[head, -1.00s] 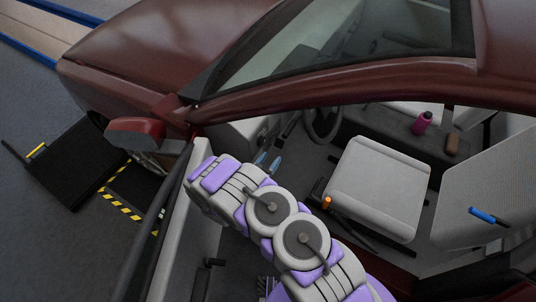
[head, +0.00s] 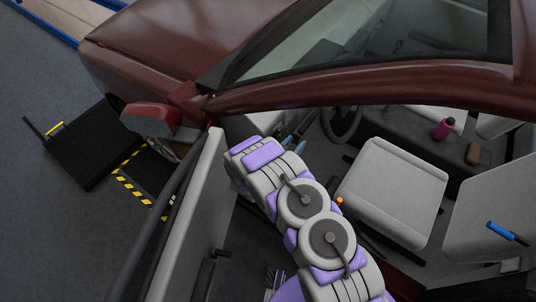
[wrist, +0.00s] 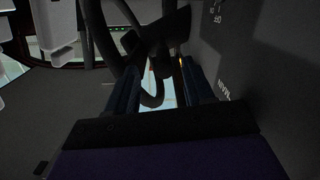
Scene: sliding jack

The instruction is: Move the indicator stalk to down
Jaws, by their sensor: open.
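My gripper (head: 293,142) is inside the red car through the open door, left of the steering wheel (head: 343,123) in the head view. In the wrist view its two dark blue fingers (wrist: 160,92) are parted with a clear gap. A dark curved bar shows in and beyond that gap, and dark parts like the wheel and column (wrist: 150,35) lie above it. It is too dark to pick out the indicator stalk for certain. I see nothing held between the fingers. Whether they touch anything is unclear.
A grey panel (wrist: 235,70) with lettering stands close to the right finger in the wrist view. The open door (head: 190,215) is left of my arm.

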